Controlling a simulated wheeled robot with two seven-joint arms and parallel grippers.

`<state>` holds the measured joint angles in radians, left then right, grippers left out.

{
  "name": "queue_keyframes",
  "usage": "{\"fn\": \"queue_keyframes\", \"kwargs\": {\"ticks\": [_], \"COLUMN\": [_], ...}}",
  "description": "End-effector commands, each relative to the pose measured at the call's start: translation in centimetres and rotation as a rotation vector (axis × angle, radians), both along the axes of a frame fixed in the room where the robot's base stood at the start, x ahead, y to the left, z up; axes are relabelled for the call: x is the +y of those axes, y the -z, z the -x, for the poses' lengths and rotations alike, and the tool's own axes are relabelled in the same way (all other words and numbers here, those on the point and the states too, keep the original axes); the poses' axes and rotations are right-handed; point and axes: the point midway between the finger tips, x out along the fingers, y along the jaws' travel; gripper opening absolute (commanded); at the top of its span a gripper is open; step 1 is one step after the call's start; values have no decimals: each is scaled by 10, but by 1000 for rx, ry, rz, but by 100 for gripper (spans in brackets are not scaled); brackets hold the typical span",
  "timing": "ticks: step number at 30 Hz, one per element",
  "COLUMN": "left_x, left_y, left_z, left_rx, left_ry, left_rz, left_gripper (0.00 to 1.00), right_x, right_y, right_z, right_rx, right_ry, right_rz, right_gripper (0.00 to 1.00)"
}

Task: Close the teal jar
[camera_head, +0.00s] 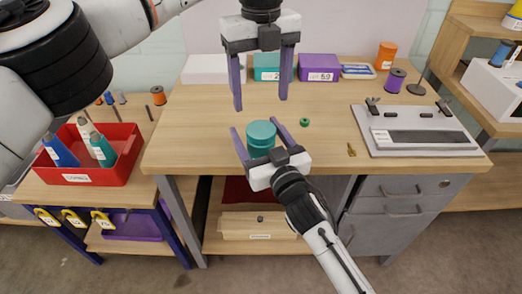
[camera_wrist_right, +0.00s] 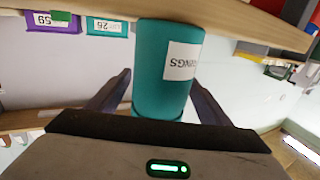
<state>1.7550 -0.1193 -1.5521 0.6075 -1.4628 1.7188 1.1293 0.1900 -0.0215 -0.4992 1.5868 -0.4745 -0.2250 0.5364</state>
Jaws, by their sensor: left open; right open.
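The teal jar (camera_head: 261,140) stands upright near the front of the workbench, with a teal round top that looks like a lid (camera_head: 262,129). Whether the lid is screwed tight I cannot tell. In the right wrist view the jar (camera_wrist_right: 158,55) appears upside down, with a white label and a teal band at its top end. My right gripper (camera_head: 256,126) is open, its fingers on either side of the jar; contact is not visible. My left gripper (camera_head: 260,103) is open and empty, pointing down above and slightly behind the jar.
A small green ring (camera_head: 305,122) and a brass piece (camera_head: 351,149) lie right of the jar. A grey-white device (camera_head: 415,130) stands at the right. White, teal and purple boxes (camera_head: 319,67) line the back. A red bin (camera_head: 118,172) with bottles is on the left table.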

Motion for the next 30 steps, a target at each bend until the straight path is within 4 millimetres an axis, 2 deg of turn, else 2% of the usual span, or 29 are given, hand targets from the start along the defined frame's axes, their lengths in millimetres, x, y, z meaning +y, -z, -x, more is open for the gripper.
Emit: {"fn": "queue_keyframes", "kwargs": {"ticks": [5, 14, 17, 27, 30], "left_x": [0, 0, 0, 0, 0], "left_y": [0, 0, 0, 0, 0], "left_z": [0, 0, 0, 0, 0], "left_rx": [0, 0, 0, 0, 0], "left_ry": [0, 0, 0, -2, -38], "left_rz": [0, 0, 0, 0, 0], "left_gripper": [67, 67, 67, 67, 67], "right_x": [5, 6, 6, 6, 5], "right_y": [0, 0, 0, 0, 0], "right_z": [-12, -14, -14, -14, -14], "right_rx": [-1, 0, 0, 0, 0], "right_ry": [-1, -1, -1, 0, 0], "right_rz": [0, 0, 0, 0, 0], "right_gripper": [72, 72, 59, 1, 0]}}
